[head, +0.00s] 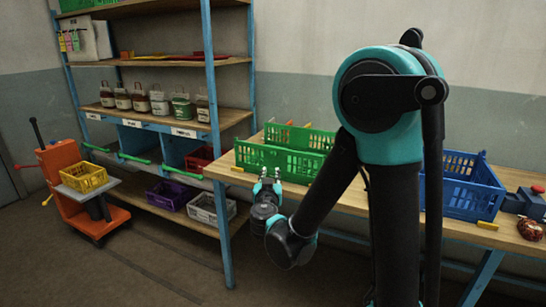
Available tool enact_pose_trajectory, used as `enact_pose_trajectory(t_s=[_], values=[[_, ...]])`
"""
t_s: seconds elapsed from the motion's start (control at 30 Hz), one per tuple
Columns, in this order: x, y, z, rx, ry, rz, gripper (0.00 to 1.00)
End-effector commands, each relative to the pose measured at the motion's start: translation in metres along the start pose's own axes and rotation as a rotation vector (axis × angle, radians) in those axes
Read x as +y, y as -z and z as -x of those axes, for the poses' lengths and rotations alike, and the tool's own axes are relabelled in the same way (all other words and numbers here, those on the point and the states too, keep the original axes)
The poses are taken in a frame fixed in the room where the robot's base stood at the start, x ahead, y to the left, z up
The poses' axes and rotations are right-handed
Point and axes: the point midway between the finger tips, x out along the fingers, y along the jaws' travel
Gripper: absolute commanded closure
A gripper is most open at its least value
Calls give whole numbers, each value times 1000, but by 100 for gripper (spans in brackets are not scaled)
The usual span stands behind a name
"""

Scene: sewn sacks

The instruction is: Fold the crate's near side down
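The green crate (255,157) stands on the wooden workbench, left of my arm. Its near side looks upright, and its far wall (305,137) shows behind. I see nothing between the fingers. I cannot tell whether they touch the crate wall. My arm hides the area just right of the crate.
A shelf rack (212,100) with jars stands at the left. An orange cart (68,185) carries a yellow crate (83,178).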

Motion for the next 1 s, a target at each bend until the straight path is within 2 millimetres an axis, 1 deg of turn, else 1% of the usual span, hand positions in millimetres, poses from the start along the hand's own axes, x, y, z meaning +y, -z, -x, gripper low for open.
enact_pose_trajectory(t_s=[0.03,0.1,0.5,0.6,0.7,0.8,1.0], values=[[2,0,-11,0,-5,0,74],[1,0,-25,-1,-5,0,74],[2,0,-104,-1,-4,1,74],[2,0,-120,-1,-4,1,74],[2,0,-133,-1,-3,0,74],[2,0,-142,-1,-3,0,74],[1,0,-148,-1,-2,0,74]])
